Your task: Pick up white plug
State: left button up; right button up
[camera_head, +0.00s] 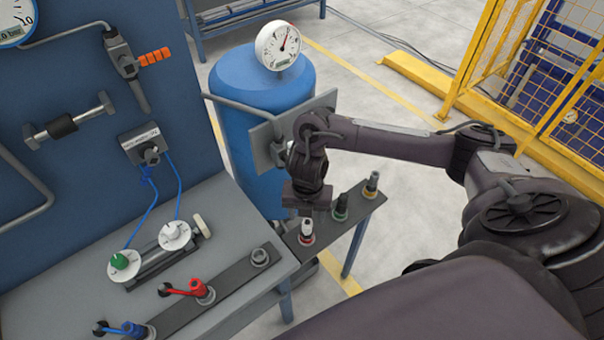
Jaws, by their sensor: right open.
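The white plug (307,227) stands upright in a red-ringed holder at the near end of a narrow dark side shelf. My right gripper (306,208) points down just above the white plug, with its jaws open. Whether the fingers reach around the plug's top is too small to tell. My left gripper is not in view.
The bench holds a red valve handle (198,290), a blue one (130,329) and an empty socket (260,256). A blue tank (250,90) stands behind the gripper.

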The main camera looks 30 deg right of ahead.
aim_at(308, 223)
jog(key=f, duration=0.1)
jog(key=s+f, duration=0.1)
jog(key=f, duration=0.1)
jog(key=shift+a+b, duration=0.15)
jog(key=shift+b, duration=0.25)
notch_tip(308, 223, down, 2)
jog(key=shift+w+f+p, duration=0.1)
jog(key=shift+f+p, duration=0.05)
jog(key=shift+p, duration=0.2)
jog(key=shift+w+f, duration=0.1)
jog(key=shift+f, duration=0.4)
jog(key=c, duration=0.7)
grip_shut()
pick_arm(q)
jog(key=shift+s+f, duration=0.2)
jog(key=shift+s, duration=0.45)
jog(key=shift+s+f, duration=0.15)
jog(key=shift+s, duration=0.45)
pick_arm(e)
jog(key=shift+r, duration=0.1)
